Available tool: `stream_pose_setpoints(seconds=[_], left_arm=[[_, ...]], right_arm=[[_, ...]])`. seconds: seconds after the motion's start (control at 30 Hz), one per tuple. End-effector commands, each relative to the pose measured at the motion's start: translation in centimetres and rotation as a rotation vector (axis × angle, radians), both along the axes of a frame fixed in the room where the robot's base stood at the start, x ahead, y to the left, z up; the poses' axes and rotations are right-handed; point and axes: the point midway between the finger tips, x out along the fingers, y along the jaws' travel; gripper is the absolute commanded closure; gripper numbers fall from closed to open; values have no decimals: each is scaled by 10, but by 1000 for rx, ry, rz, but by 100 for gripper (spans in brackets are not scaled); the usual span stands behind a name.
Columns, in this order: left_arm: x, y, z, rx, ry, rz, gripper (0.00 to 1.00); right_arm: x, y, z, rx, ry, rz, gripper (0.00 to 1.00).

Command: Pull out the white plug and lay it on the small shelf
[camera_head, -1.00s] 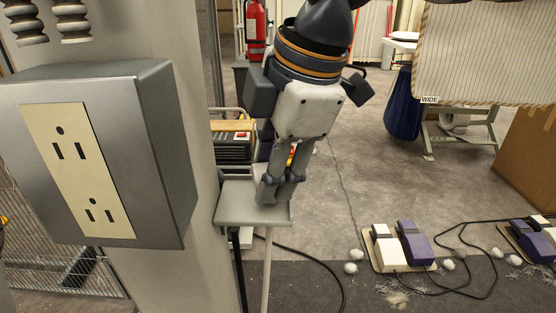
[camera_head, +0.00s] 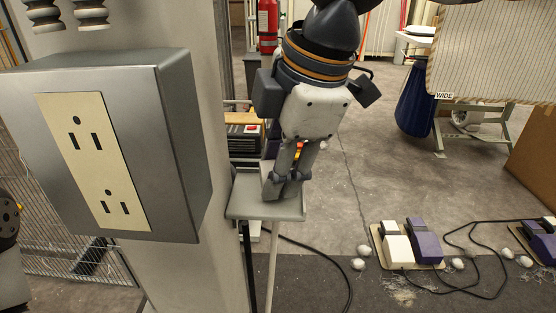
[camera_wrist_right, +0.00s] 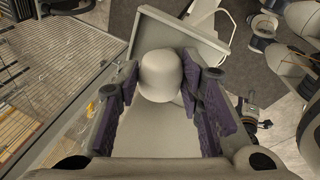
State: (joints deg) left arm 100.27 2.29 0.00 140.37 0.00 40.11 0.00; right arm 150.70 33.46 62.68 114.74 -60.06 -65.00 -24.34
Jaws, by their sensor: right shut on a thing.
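The white plug (camera_wrist_right: 161,76) shows in the right wrist view as a pale rounded block between my right fingers. My right gripper (camera_head: 283,187) is shut on it, low at the small grey shelf (camera_head: 241,207). In the head view the plug is hidden by the gripper. The shelf also shows behind the plug in the right wrist view (camera_wrist_right: 222,28). I cannot tell whether the plug touches the shelf. The outlet plate (camera_head: 93,160) on the grey box (camera_head: 182,150) has two empty sockets.
The grey post (camera_head: 165,270) carrying the box stands left of the shelf. Foot pedals (camera_head: 412,245) with black cables and white tufts lie on the floor at right. A red fire extinguisher (camera_head: 268,25) stands behind. The floor right of the shelf is mostly clear.

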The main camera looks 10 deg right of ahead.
Motion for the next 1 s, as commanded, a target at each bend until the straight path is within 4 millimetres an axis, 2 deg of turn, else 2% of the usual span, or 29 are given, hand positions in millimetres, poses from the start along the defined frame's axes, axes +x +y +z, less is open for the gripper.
stream_pose_setpoints(seconds=[0.3,0.33,0.43,0.67,0.8,1.0], left_arm=[[0,0,0,0,0,0,48],[0,0,0,0,0,0,48],[0,0,0,0,0,0,48],[0,0,0,0,0,0,48],[0,0,0,0,0,0,48],[0,0,0,0,0,0,48]], right_arm=[[0,0,-5,0,-1,0,94],[0,0,-5,0,-1,0,64],[0,0,-5,0,-1,0,42],[0,0,-5,0,0,-1,42],[0,0,-5,-1,1,-1,17],[0,-1,-5,-2,2,0,17]])
